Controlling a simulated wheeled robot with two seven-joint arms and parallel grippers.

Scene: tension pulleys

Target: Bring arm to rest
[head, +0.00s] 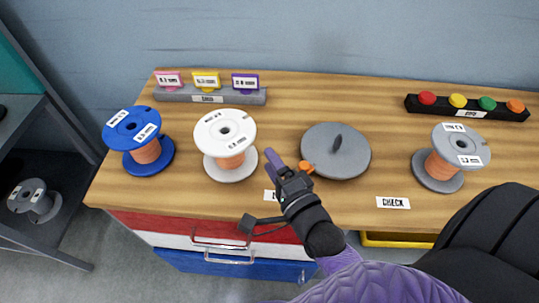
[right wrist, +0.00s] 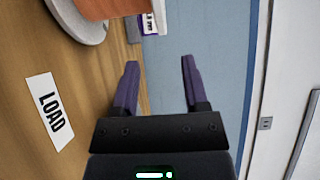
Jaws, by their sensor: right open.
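My right gripper (head: 288,168) is above the front middle of the wooden bench (head: 385,130), between the white spool and the grey round plate. In the right wrist view its two purple fingers (right wrist: 160,85) are spread apart with nothing between them. The white spool (head: 225,130) with orange wire stands upright just left of the gripper. The grey round plate (head: 350,165) with a short dark post lies to its right, with a small orange piece at its left edge. My left gripper is not in view.
A blue spool (head: 132,125) stands at the left and a grey spool (head: 460,145) at the right. Behind are a card rack (head: 180,95) and a button bar (head: 470,113). A CHECK label (head: 393,202) and LOAD label (right wrist: 49,110) lie on the bench. Another spool (head: 34,200) sits on the dark shelf.

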